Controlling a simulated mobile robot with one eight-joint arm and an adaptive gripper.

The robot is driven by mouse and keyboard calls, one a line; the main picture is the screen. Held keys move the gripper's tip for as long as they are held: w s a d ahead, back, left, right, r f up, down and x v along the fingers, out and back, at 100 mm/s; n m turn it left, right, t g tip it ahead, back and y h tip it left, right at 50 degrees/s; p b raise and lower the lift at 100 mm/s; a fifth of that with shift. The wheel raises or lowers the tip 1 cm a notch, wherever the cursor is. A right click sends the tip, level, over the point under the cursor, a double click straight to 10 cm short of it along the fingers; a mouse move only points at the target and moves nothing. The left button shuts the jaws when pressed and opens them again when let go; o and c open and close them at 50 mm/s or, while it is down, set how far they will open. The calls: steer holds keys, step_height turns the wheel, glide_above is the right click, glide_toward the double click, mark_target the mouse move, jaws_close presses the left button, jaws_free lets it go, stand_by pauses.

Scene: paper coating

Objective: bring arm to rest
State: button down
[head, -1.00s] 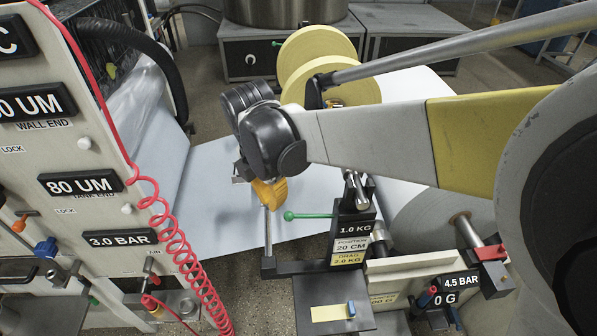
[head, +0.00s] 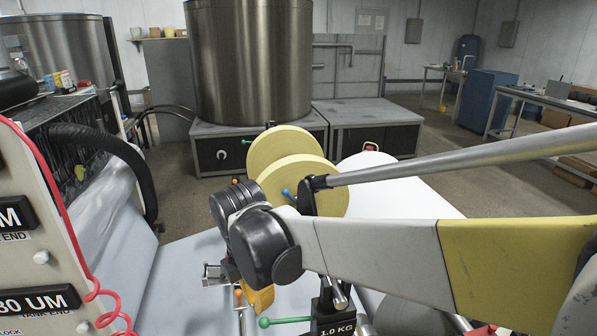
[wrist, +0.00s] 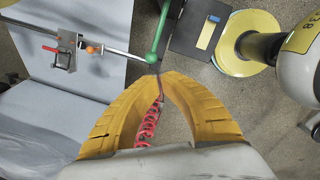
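My gripper (wrist: 159,74) has two yellow ridged fingers that arch inward and meet at the tips in the wrist view. Nothing shows held between the tips. In the head view my gripper (head: 258,299) hangs below the dark wrist, partly hidden by it, above the white sheet (head: 180,270). A green-knobbed lever (wrist: 152,57) lies just beyond the fingertips in the wrist view; I cannot tell how far below it is. My arm reaches in from the right.
Yellow rolls (head: 290,150) stand just behind my wrist. A control panel (head: 40,250) with a red coiled hose is at the left. A black block marked 1.0 KG (head: 333,325) is beneath the arm. A steel tank (head: 250,60) stands farther back, with open floor to the right.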

steer(key=s+d+r+m+t, duration=0.1)
steer(key=s+d+m+t, duration=0.1)
steer(key=d+m, duration=0.6)
steer(key=s+d+r+m+t, duration=0.2)
steer(key=s+d+m, duration=0.2)
steer(key=d+m, duration=0.5)
steer(key=s+d+r+m+t, duration=0.1)
steer(key=s+d+m, duration=0.2)
steer(key=d+m, duration=0.6)
steer(key=d, duration=0.2)
steer(key=shift+s+d+r+t, duration=0.15)
steer(key=shift+d+t, duration=0.25)
